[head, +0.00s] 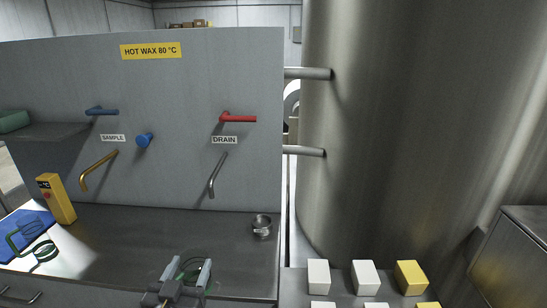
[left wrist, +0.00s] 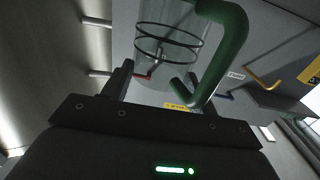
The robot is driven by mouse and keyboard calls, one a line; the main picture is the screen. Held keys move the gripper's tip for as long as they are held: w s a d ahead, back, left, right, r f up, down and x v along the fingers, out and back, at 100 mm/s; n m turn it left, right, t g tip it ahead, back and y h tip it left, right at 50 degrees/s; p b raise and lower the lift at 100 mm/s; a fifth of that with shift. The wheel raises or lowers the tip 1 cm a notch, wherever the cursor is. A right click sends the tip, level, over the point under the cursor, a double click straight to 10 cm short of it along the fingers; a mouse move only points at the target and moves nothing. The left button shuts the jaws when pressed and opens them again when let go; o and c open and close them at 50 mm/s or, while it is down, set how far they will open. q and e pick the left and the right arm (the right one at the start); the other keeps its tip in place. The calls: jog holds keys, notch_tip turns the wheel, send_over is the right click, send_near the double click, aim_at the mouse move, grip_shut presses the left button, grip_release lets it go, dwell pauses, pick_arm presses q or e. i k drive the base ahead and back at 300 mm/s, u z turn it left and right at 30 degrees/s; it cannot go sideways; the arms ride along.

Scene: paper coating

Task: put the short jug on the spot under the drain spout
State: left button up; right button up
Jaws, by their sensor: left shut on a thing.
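My left gripper (head: 187,275) is shut on a clear jug with a green handle, low at the front edge of the counter. In the left wrist view the jug (left wrist: 168,40) shows dark rings, and its green handle (left wrist: 232,50) curves beside the fingers. In the head view the jug is mostly hidden and faint; I cannot judge its height. The steel drain spout (head: 217,175) hangs from the panel under the DRAIN label (head: 224,140), beyond the gripper. No marked spot shows clearly under it. My right gripper is not in view.
Another green-handled clear jug (head: 36,252) is by the blue mat (head: 28,222) at left, near a yellow device (head: 56,198). A small steel cup (head: 262,227) stands right of the drain spout. The brass sample spout (head: 96,170) is left. The counter's middle is clear.

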aim_at(215, 252)
jog(key=k, duration=1.15)
jog(key=z, duration=1.05)
jog(key=i, duration=1.35)
jog(key=u, duration=0.8)
jog(key=i, duration=0.3)
jog(key=u, duration=0.25)
